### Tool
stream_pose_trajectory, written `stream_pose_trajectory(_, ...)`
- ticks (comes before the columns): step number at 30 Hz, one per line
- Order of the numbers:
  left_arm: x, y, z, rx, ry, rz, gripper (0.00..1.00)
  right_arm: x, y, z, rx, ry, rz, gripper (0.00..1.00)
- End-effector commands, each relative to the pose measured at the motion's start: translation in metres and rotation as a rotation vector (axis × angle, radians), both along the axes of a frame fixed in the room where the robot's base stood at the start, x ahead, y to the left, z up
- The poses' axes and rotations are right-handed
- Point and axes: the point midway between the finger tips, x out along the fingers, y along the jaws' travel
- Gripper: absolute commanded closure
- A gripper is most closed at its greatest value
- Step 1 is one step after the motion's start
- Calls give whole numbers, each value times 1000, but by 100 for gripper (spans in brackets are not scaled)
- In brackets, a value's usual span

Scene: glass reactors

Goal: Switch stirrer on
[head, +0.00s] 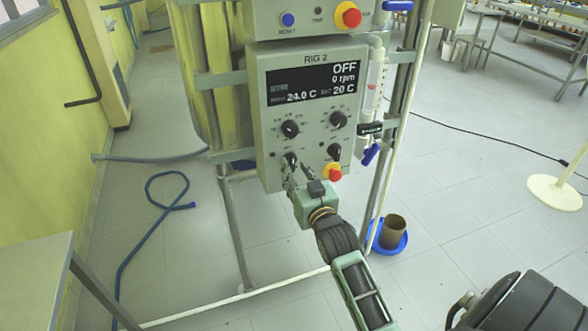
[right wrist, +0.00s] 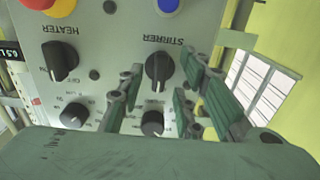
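The grey RIG 2 control box (head: 259,110) hangs on the reactor frame; its display (head: 312,84) reads OFF and 0 rpm. In the right wrist view, which is upside down, the black STIRRER knob (right wrist: 158,70) has its grip ridge roughly vertical. In the head view this is the lower left knob (head: 290,159). My right gripper (head: 299,174) is at the lower part of the box. Its open fingers (right wrist: 161,67) stand on either side of the STIRRER knob, with visible gaps; contact with the panel cannot be told. My left gripper is out of view.
The HEATER knob (right wrist: 60,60) is beside the STIRRER knob. Two dials, one a speed-side dial (right wrist: 152,123), lie close to the fingers. A red and yellow stop button (head: 333,172) sits at the lower right. A glass tube with a blue valve (head: 371,153) runs along the box's right side.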

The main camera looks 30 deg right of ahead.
Motion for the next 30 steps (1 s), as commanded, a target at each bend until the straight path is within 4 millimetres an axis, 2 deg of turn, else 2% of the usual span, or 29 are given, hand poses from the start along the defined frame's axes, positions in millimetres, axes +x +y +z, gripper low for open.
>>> stream_pose_trajectory(4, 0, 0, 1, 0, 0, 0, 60, 11, -2, 0, 0, 0, 0, 68)
stream_pose_trajectory(13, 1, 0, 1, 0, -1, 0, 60, 13, -3, -1, 0, 1, 0, 69)
stream_pose_trajectory(24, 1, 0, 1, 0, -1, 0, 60, 13, -3, 0, 0, 1, 0, 100)
stream_pose_trajectory(30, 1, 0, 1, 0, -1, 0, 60, 13, -3, 0, 0, 1, 0, 100)
